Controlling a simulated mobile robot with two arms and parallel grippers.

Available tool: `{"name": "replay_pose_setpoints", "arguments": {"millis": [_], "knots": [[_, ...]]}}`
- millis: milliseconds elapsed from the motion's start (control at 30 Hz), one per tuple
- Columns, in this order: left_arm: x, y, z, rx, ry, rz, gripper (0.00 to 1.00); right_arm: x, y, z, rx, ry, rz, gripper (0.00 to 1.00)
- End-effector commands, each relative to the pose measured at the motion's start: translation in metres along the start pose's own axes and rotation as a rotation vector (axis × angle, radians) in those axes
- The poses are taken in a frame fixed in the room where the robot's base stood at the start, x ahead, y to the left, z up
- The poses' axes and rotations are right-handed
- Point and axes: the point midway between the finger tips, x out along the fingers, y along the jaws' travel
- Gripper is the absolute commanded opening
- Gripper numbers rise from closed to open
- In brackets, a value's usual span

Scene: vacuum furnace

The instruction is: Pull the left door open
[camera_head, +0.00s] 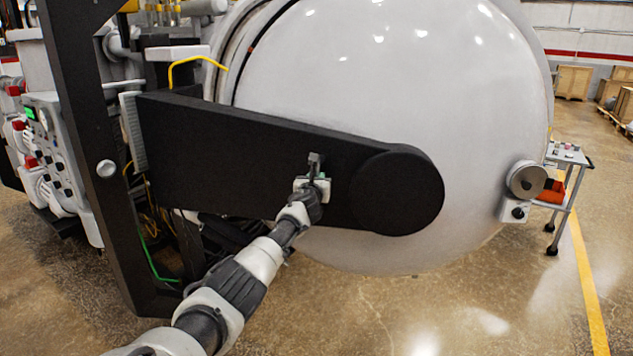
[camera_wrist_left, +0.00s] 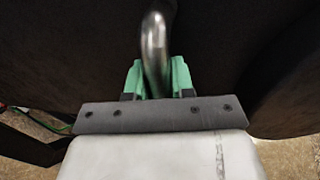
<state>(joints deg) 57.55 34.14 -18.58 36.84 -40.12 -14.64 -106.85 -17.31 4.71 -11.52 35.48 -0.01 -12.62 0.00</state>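The left door (camera_head: 400,110) is a large pale grey dome, carried by a wide black hinge arm (camera_head: 230,150) that ends in a round black disc. A metal handle (camera_head: 314,158) stands on the black arm, left of the disc. My left gripper (camera_head: 318,178) is at this handle. In the left wrist view, the green fingers (camera_wrist_left: 157,78) sit close on both sides of the curved metal bar (camera_wrist_left: 155,45), with no clear gap. The fingers hide the bar's lower end. My right gripper is not in view.
A grey cart (camera_head: 565,190) with an orange-red item stands right of the dome. A black upright frame (camera_head: 100,140) and a control panel (camera_head: 45,140) are at the left. The floor (camera_head: 440,310) in front is clear. Wooden crates (camera_head: 573,82) stand far right.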

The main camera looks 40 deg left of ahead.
Motion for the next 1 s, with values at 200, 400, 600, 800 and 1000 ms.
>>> {"name": "replay_pose_setpoints", "arguments": {"millis": [200,400,600,800,1000], "knots": [[0.0014,-0.0017,0.0124,-0.003,-0.019,-0.007,0.00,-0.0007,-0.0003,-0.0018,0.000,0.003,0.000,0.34],[0.0013,-0.0032,0.0119,-0.004,-0.018,-0.009,0.00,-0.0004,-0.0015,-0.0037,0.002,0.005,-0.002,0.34],[0.0010,-0.0036,0.0089,-0.005,-0.014,-0.009,0.34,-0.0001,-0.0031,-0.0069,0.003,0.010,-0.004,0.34],[0.0008,-0.0028,0.0061,-0.005,-0.009,-0.006,0.34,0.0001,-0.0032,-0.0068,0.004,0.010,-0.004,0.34],[-0.0047,-0.0007,0.0066,-0.001,-0.010,-0.003,0.34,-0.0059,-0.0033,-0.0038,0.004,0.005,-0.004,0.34]]}}
